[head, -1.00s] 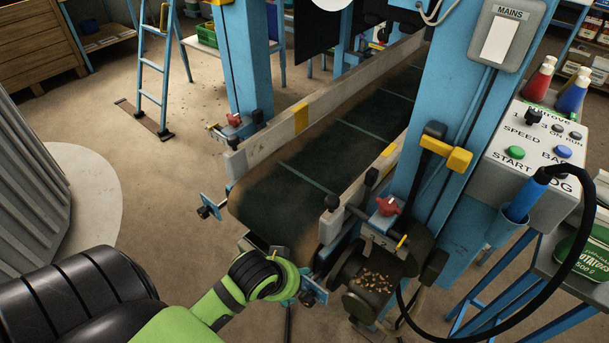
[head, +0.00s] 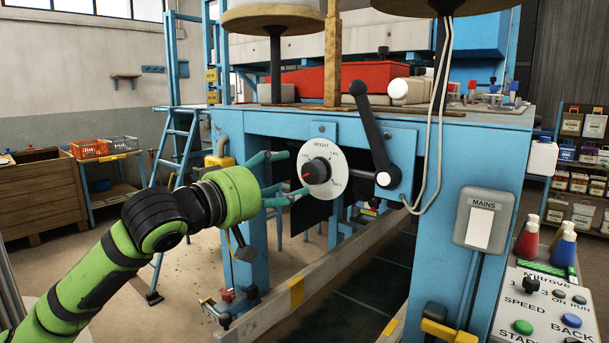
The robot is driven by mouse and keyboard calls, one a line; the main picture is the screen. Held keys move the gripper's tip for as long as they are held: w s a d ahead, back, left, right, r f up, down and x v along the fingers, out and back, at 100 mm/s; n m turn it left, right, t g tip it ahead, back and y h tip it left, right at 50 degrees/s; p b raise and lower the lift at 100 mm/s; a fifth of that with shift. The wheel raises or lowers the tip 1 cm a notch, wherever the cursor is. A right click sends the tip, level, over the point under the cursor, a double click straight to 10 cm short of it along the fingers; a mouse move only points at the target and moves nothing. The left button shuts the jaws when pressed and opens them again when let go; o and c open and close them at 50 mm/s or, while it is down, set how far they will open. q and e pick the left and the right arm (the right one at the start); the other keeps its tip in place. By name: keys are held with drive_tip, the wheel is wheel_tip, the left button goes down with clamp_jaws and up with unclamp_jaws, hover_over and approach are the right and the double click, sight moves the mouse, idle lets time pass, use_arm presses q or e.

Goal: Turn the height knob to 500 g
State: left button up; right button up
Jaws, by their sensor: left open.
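The height knob (head: 316,171) is a black knob with a red pointer mark, at the centre of a white round dial (head: 322,157) labelled HEIGHT on the blue machine frame. The red mark is on the knob's left side, toward the lower left. The dial's small markings are too small to read. My left gripper (head: 285,176) is open at the left edge of the dial, one finger above and one below the knob's level. I cannot tell whether a finger touches the dial. My right gripper is out of view.
A black lever (head: 370,130) with a ball end stands just right of the dial. Pale cables (head: 440,110) hang beyond it. The mains box (head: 484,218) and the control panel (head: 543,310) are at the right. The conveyor (head: 370,285) runs below.

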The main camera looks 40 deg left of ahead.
sight(309, 172)
use_arm(q)
drive_tip(key=w+p, duration=0.2)
drive_tip(key=w, duration=0.1)
drive_tip(key=w+p, duration=0.2)
drive_tip(key=shift+w+d+r, duration=0.15)
drive_tip(key=shift+w+d, duration=0.1)
drive_tip(key=shift+w, duration=0.4)
drive_tip(key=shift+f, duration=0.2)
drive_tip(key=c, duration=1.2)
